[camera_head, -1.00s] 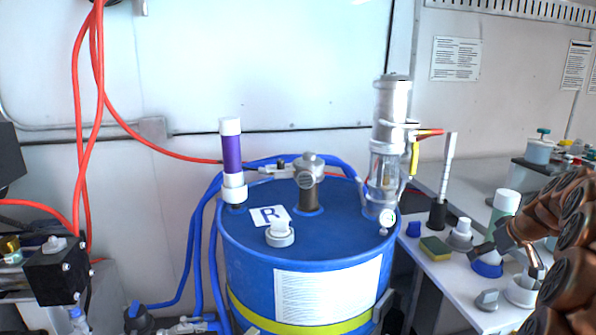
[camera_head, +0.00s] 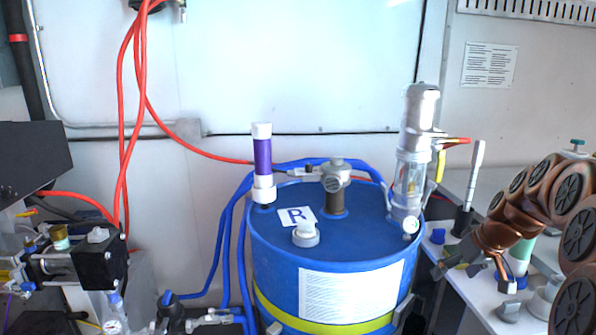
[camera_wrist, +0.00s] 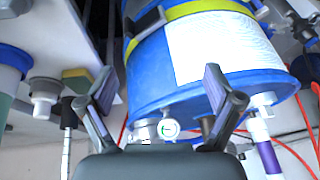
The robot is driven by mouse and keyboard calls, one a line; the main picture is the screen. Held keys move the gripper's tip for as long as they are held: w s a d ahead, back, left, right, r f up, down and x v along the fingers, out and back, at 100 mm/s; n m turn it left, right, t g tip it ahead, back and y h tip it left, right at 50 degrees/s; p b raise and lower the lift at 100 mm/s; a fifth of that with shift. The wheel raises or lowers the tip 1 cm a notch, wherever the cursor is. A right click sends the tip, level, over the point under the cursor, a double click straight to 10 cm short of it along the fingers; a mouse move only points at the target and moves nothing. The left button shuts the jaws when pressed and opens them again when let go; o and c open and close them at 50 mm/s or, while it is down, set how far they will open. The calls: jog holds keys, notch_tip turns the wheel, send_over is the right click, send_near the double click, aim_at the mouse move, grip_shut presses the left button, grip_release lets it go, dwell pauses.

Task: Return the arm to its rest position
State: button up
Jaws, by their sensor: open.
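My arm's brown links come in from the right edge of the head view. My gripper (camera_head: 476,270) hangs at the arm's end over the white side table, right of the blue drum (camera_head: 275,262). In the wrist view my gripper (camera_wrist: 158,90) has its two dark fingers spread wide, with nothing held between them. The blue drum (camera_wrist: 150,70) fills the middle of that view behind the fingers, which shows the scene upside down. I cannot tell whether a finger touches anything. In the head view the gripper and arm hide parts of the side table.
A clear cylinder unit (camera_head: 411,170), a grey valve (camera_head: 335,185) and a purple tube (camera_head: 263,158) stand up from the drum lid. The white table (camera_head: 470,310) carries several small items near the gripper. A black-and-metal pump unit (camera_head: 98,258) stands at the left. Red hoses (camera_head: 122,120) hang there.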

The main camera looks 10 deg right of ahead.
jog(key=s+a+r+g+p, duration=0.1)
jog(key=s+a+g+p, duration=0.1)
jog(key=s+a, duration=0.65)
jog(key=s+a+r+g+p, duration=0.1)
jog(key=s+a, duration=0.4)
jog(key=a, duration=0.6)
jog(key=s+a+g+h+p, duration=0.1)
jog(key=s+a, duration=0.1)
jog(key=s, duration=0.7)
jog(key=s+a+g+p, duration=0.2)
jog(key=s+a, duration=0.1)
jog(key=s, duration=0.6)
jog(key=shift+a+f+h, duration=0.15)
jog(key=shift+f+h, duration=0.25)
jog(key=shift+f, duration=0.05)
jog(key=shift+s, duration=0.1)
